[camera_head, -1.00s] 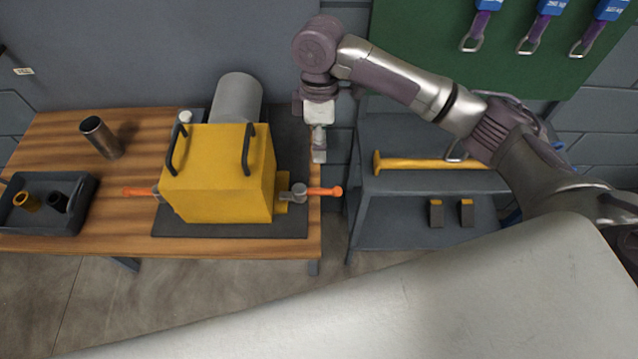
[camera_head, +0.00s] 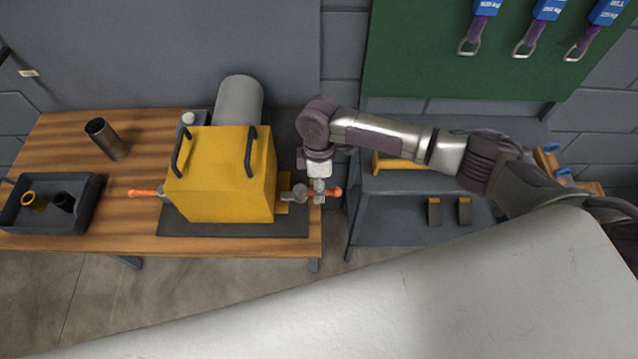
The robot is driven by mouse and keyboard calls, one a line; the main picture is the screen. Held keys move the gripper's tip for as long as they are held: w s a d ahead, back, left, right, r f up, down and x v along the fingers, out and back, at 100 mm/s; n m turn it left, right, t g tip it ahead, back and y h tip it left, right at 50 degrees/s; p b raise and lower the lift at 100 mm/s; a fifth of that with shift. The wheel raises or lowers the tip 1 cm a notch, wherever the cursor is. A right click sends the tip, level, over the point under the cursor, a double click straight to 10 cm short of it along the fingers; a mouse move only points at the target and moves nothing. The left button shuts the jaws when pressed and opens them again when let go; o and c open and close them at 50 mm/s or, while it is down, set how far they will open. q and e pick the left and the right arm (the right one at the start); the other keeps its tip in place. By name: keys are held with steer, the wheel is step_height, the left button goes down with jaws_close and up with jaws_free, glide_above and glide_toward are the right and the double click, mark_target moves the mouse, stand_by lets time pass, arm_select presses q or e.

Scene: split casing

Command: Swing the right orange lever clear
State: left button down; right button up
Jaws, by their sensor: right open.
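The yellow casing (camera_head: 222,178) with two black handles stands on a dark mat on the wooden table. The right orange lever (camera_head: 337,191) sticks out to the right from a grey pivot (camera_head: 299,192) at the casing's right side. My right gripper (camera_head: 318,198) is open, pointing down over the lever, and its fingers hide the lever's middle. I cannot tell whether the fingers touch it. The left orange lever (camera_head: 144,193) sticks out to the left of the casing. My left gripper is not in view.
A grey cylinder (camera_head: 239,101) stands behind the casing. A metal cup (camera_head: 106,138) and a dark tray (camera_head: 84,212) with two small cylindrical parts are at the left. A grey shelf (camera_head: 400,222) stands right of the table, partly under my right arm.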

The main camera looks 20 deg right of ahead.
jaws_close()
stand_by(0.3)
